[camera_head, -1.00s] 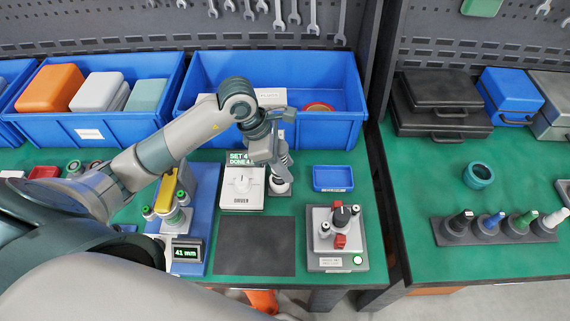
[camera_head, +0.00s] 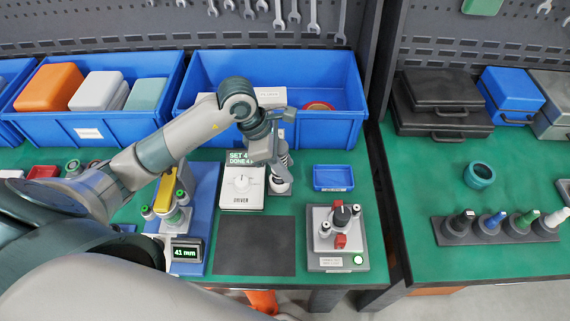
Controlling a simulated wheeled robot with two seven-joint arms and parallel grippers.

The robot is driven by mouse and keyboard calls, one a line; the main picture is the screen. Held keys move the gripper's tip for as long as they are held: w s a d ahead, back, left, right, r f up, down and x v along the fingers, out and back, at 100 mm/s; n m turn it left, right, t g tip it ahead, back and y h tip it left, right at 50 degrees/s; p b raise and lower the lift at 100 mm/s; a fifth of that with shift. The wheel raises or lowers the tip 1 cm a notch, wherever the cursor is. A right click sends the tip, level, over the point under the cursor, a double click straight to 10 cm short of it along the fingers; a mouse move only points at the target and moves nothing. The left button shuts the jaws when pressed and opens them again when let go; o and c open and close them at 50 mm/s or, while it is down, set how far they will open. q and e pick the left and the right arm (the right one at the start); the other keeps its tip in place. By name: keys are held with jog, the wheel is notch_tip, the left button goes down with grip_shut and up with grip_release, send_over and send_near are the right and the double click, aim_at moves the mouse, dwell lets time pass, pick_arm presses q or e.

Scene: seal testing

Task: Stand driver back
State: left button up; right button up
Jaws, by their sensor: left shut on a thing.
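The driver (camera_head: 283,172) is a white and dark upright tool at the right side of the white driver control box (camera_head: 242,188). The box has a dial, a "DRIVER" label and a display reading "SET 4" and "DONE 4". My left gripper (camera_head: 272,160) comes down from above and is shut on the driver's upper part, which it partly hides. The driver's lower end is at a dark stand (camera_head: 280,192) beside the box. I cannot tell whether it is fully seated. My right gripper is not in view.
A small blue tray (camera_head: 333,178) and a grey fixture with red clamps (camera_head: 338,238) stand to the right. A dark mat (camera_head: 254,246) lies bare in front. A large blue bin (camera_head: 335,120) is behind. A gauge reading 41 mm (camera_head: 186,252) sits at left.

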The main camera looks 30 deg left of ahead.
aim_at(285, 146)
pick_arm(q)
jog(key=shift+b, duration=0.3)
dwell(0.7)
jog(key=o, duration=1.3)
jog(key=shift+c, duration=0.2)
jog(key=shift+f, duration=0.1)
jog(key=shift+r+p, duration=2.5)
jog(key=shift+r, duration=2.05)
